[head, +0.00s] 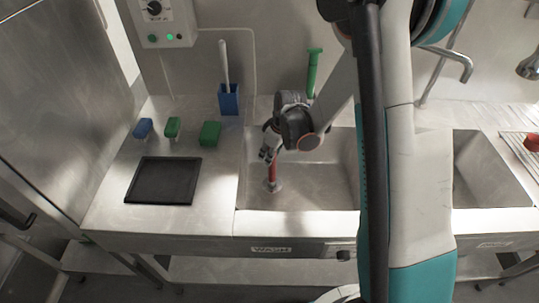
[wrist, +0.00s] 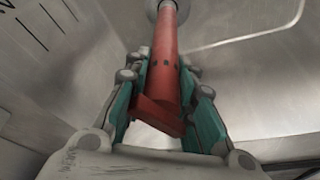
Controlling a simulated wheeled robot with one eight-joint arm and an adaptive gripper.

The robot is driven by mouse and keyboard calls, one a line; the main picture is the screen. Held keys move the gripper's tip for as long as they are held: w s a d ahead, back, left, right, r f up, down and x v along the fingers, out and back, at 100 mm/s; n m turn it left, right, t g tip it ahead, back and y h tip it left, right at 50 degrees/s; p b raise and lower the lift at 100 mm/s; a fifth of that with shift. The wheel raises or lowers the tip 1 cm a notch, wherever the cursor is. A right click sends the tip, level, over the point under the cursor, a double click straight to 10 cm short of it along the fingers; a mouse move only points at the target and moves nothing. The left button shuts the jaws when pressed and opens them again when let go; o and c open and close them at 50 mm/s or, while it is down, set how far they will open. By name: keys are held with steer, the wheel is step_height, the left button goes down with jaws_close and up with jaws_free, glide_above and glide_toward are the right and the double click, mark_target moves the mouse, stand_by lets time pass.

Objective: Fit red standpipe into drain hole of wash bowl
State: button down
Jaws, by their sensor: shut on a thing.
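The red standpipe (head: 272,173) is upright or nearly so inside the left steel wash bowl (head: 320,188). Its lower end is at the round drain fitting (head: 272,186) in the bowl's floor. I cannot tell how deep it sits in the hole. My gripper (head: 269,153) is shut on the upper part of the standpipe. In the wrist view the gripper (wrist: 165,95) has its green-lined fingers on both sides of the red standpipe (wrist: 166,48), whose far end meets the grey drain ring (wrist: 170,8).
A black mat (head: 162,181), green and blue blocks (head: 210,133) and a blue holder (head: 229,100) with a white-handled brush stand on the left counter. A second basin (head: 485,175) and a red object (head: 532,143) on a rack are at right.

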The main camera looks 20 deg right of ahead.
steer(key=shift+f, duration=0.15)
steer(key=c, duration=1.3)
jaws_free()
steer(key=shift+c, duration=0.2)
steer(key=s+r+m+t+p, duration=0.1)
steer(key=s+r, duration=0.3)
steer(key=r, duration=0.4)
steer(key=s+d+r+m+p, duration=0.1)
steer(key=s+r+p, duration=0.15)
steer(key=r, duration=0.55)
steer(key=s+r+m+t+p, duration=0.1)
steer(key=s+r, duration=0.3)
steer(key=r, duration=0.4)
steer(key=s+r+m+t+h, duration=0.1)
steer(key=s+r+m, duration=0.1)
steer(key=s, duration=0.4)
steer(key=s+r+m+t, duration=0.1)
steer(key=s+r+m, duration=0.1)
steer(key=s, duration=0.5)
steer(key=shift+s+a+r+m+t+h, duration=0.2)
steer(key=shift+r+m+t+h, duration=0.15)
steer(key=shift+r, duration=0.45)
